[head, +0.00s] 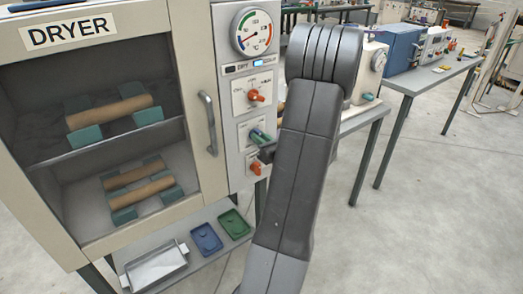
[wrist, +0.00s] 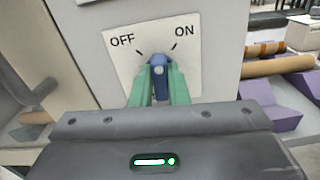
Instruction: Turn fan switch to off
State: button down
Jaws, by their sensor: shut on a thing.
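The fan switch, a blue knob (wrist: 158,62), sits on a white plate (wrist: 110,62) marked OFF at left and ON at right in the wrist view. The knob looks near upright between the two marks; its exact setting is hard to tell. My gripper (wrist: 160,82) has its green fingers on either side of the knob, closed on it. In the head view my gripper (head: 259,136) is at the middle switch plate on the dryer's control column (head: 234,160). The knob is mostly hidden there by the fingers and my arm.
Orange knobs sit above (head: 256,97) and below (head: 255,169) the gripper. A door handle (head: 208,124) stands out to the left. The dryer (head: 135,18) holds brown rolls on green blocks. Trays (head: 206,238) lie on the shelf below. Open floor is at right.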

jog(key=n+b, duration=0.4)
jog(key=b, duration=0.2)
jog(key=n+b, duration=0.5)
jog(key=b, duration=0.2)
jog(key=shift+s+a+f, duration=0.15)
jog(key=shift+a, duration=0.05)
jog(key=c, duration=1.4)
grip_release()
jog(key=v, duration=1.4)
